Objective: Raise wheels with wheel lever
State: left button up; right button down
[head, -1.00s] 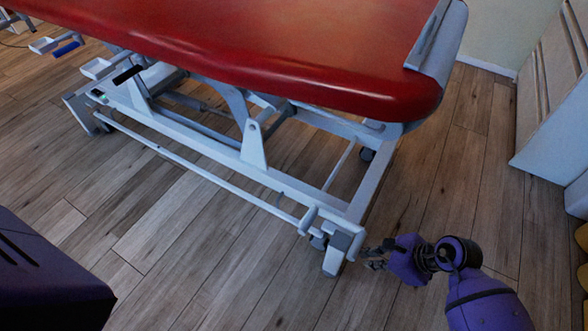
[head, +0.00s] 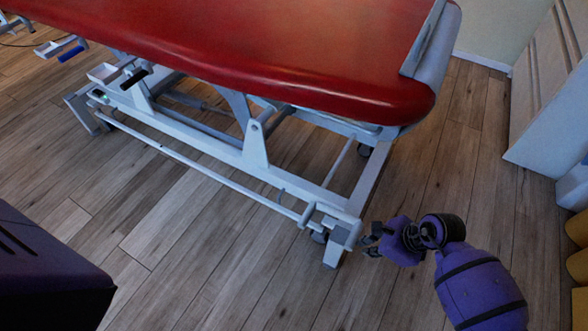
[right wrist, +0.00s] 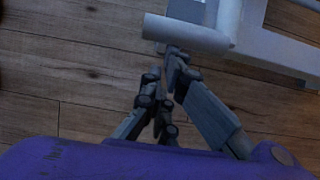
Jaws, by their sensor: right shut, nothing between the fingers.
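The treatment table has a red padded top (head: 290,60) on a pale grey frame (head: 254,150). A pale lever bar (head: 338,217) is at the right end of its base, above a foot (head: 334,256); I take it for the wheel lever. Its rounded end shows in the right wrist view (right wrist: 185,33). My right gripper (head: 370,240) is shut and empty beside this lever end. In the right wrist view its fingertips (right wrist: 177,58) are just below the pale bar; whether they touch it is unclear. My left gripper is not in view.
A long thin rail (head: 200,168) runs low along the table's near side. A white cabinet (head: 550,130) stands at the right, with yellow things (head: 577,265) in front of it. The wooden floor (head: 200,270) in front of the table is clear.

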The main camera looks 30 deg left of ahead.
pick_arm(q)
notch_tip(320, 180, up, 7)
jog(key=p, duration=0.6)
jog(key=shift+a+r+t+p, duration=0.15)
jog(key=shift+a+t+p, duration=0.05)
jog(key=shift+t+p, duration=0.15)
pick_arm(e)
jog(key=a+r+h, duration=0.1)
jog(key=a+r, duration=0.9)
jog(key=shift+r, duration=0.3)
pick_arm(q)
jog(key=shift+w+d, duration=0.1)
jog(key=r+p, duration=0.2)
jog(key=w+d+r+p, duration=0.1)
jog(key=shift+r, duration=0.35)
pick_arm(e)
jog(key=v, duration=0.9)
jog(key=shift+a+r, duration=0.2)
jog(key=shift+r, duration=0.15)
